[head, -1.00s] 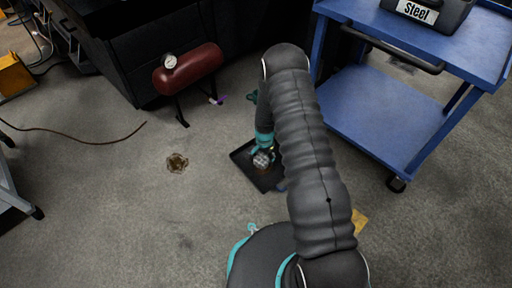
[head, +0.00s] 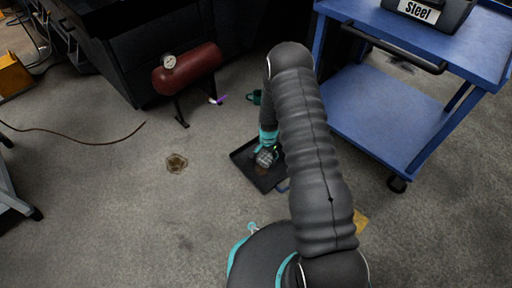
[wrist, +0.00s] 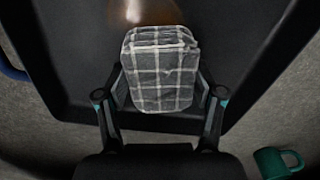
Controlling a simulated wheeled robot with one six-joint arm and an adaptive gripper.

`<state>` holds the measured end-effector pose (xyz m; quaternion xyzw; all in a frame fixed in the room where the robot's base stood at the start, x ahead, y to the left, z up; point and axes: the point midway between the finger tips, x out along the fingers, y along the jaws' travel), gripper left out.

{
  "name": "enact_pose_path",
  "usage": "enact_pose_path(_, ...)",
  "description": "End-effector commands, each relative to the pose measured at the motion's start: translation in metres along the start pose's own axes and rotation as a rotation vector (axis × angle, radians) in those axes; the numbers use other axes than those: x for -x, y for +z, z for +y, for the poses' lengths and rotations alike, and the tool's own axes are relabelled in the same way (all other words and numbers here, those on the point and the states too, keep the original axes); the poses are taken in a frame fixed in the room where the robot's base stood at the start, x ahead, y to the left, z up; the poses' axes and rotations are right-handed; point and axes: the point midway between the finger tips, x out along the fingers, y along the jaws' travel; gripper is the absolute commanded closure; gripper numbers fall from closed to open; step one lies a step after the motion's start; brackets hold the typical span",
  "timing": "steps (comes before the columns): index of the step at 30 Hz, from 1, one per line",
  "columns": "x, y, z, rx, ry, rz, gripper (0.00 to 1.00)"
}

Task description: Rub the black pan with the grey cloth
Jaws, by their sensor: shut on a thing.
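The black pan (head: 244,157) lies on the concrete floor, partly hidden behind my arm in the head view. In the wrist view the black pan (wrist: 75,70) fills most of the picture. The grey cloth (wrist: 160,75) is a folded checked pad with white lines. My gripper (wrist: 160,100) is shut on the cloth, one finger on each side, and holds it over the inside of the pan. In the head view the cloth (head: 265,157) is at the pan's middle. A brownish patch (wrist: 150,12) shows on the pan just beyond the cloth. I cannot tell whether the cloth touches the pan.
A teal mug (wrist: 274,163) stands on the floor near the pan. A blue cart (head: 380,115) is at the right, and a red tank (head: 188,69) at the upper left. A brown stain (head: 177,163) marks the floor left of the pan, where the floor is clear.

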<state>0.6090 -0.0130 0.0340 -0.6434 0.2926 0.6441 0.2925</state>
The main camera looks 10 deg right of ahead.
Motion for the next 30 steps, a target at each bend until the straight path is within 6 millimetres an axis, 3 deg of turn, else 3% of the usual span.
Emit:
enact_pose_path(2, -0.002, 0.001, -0.003, 0.0, 0.0, 0.0, 0.65)
enact_pose_path(6, 0.023, 0.004, -0.006, 0.005, -0.001, 0.001, 0.65)
enact_pose_path(21, 0.067, 0.006, -0.008, 0.011, -0.001, 0.001, 0.65)
enact_pose_path(30, 0.08, 0.006, -0.007, 0.009, 0.0, 0.0, 0.65)
